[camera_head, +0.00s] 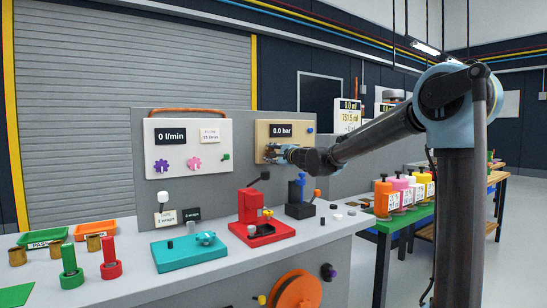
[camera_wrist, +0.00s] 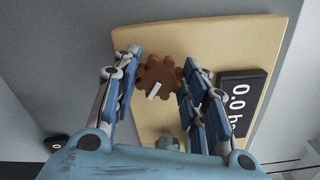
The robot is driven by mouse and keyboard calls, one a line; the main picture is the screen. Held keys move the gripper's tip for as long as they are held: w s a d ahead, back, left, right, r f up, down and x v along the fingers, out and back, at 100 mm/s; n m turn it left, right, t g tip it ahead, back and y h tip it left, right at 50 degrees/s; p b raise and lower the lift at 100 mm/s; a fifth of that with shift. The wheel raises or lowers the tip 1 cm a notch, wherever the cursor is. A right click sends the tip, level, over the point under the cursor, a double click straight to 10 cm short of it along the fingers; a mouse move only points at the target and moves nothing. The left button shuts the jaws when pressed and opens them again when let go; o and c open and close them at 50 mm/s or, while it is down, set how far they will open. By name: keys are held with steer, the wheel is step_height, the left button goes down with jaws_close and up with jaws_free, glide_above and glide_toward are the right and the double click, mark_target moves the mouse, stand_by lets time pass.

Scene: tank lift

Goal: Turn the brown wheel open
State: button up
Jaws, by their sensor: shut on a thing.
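The brown wheel (camera_wrist: 160,75) is a lobed knob with a white mark, on a tan panel (camera_wrist: 250,45) in the wrist view. My gripper (camera_wrist: 156,80) has one finger on each side of the wheel and is shut on it. In the head view my gripper (camera_head: 272,151) is at the tan panel (camera_head: 262,130) and hides the wheel. A black display reading 0.0 bar (camera_head: 281,129) is on the same panel, and part of it shows beside the right finger in the wrist view (camera_wrist: 243,100).
To the left is a white panel (camera_head: 215,140) with a purple knob (camera_head: 161,166), a pink knob (camera_head: 194,164) and a 0 l/min display (camera_head: 171,134). Colored bottles (camera_head: 383,197) stand at right.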

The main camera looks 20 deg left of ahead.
steer(key=n, duration=0.6)
steer(key=shift+s+f+n, duration=0.2)
steer(key=shift+n, duration=0.2)
stand_by(0.4)
steer(key=o, duration=1.1)
steer(key=shift+w, duration=0.15)
steer(key=shift+c, duration=0.2)
steer(key=v, duration=1.2)
steer(key=shift+d+f, duration=0.1)
